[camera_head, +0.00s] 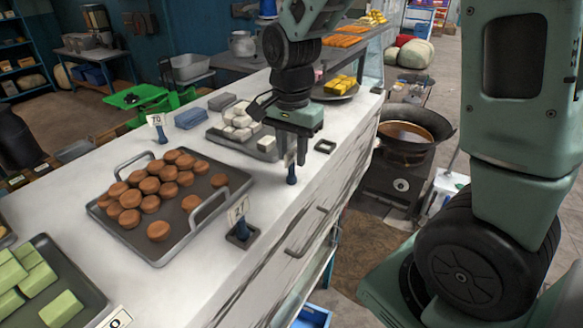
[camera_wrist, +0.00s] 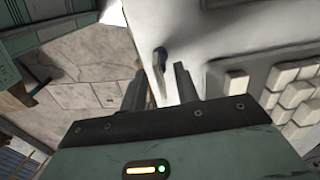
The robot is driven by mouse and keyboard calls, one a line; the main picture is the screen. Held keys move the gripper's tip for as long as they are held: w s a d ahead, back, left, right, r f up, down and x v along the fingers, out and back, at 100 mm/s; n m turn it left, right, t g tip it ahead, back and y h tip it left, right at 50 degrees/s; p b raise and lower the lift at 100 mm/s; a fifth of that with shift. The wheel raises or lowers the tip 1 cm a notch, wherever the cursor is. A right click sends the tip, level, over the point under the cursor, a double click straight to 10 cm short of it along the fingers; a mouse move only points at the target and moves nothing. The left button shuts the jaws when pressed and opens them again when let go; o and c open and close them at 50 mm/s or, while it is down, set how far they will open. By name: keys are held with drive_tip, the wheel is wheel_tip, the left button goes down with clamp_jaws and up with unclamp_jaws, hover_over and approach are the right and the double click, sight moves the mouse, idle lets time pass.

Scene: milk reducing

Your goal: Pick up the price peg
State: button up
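A price peg (camera_head: 291,176) with a dark blue base and a pale card stands near the counter's front edge, just below my gripper (camera_head: 289,152). In the wrist view the peg (camera_wrist: 159,60) shows beyond and between the fingertips of my gripper (camera_wrist: 159,80). The fingers are apart, with a gap on each side of the peg. Part of the card is hidden by the gripper in the head view. Another price peg (camera_head: 240,218) marked 27 stands in a dark square holder farther forward. A third price peg (camera_head: 157,124) marked 70 stands at the back edge.
The white counter (camera_head: 190,285) carries a tray of brown round cakes (camera_head: 130,245), a tray of green blocks (camera_head: 75,278) and a tray of white pieces (camera_head: 218,136). A wok (camera_head: 405,130) stands beyond the counter.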

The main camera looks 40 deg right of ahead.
clamp_jaws()
